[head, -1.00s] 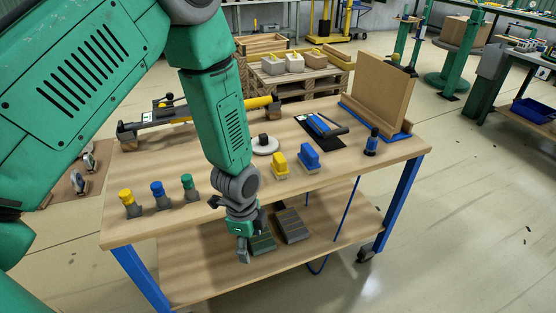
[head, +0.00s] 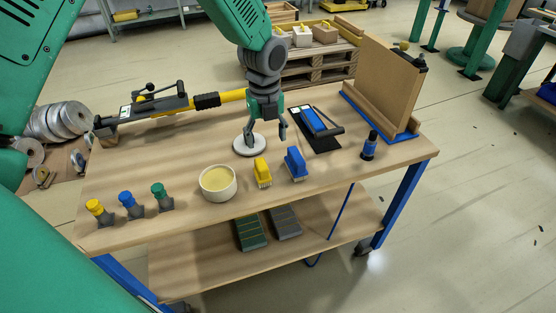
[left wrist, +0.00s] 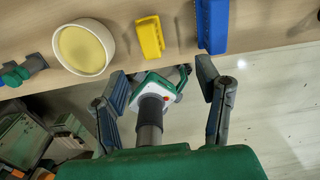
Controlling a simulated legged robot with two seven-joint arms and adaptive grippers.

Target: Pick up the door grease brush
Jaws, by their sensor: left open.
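No brush is labelled as the door grease brush. A yellow block brush (head: 262,172) with pale bristles stands near the table's front edge, right of a white bowl of yellow grease (head: 217,183). A blue block brush (head: 295,163) stands to its right. The left wrist view shows the bowl (left wrist: 85,47), the yellow brush (left wrist: 150,37) and the blue brush (left wrist: 212,25) beyond the fingers. My left gripper (head: 266,137) points down, open and empty, behind the yellow brush by a white disc (head: 249,145). Its spread fingers (left wrist: 160,82) show in the wrist view. My right gripper is not seen.
Yellow, blue and green knobbed pieces (head: 129,204) stand at the front left. A yellow-and-black tool (head: 170,103) lies along the back. A black mat (head: 318,133) with a blue tool, a dark bottle (head: 369,146) and an upright board (head: 384,85) are on the right.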

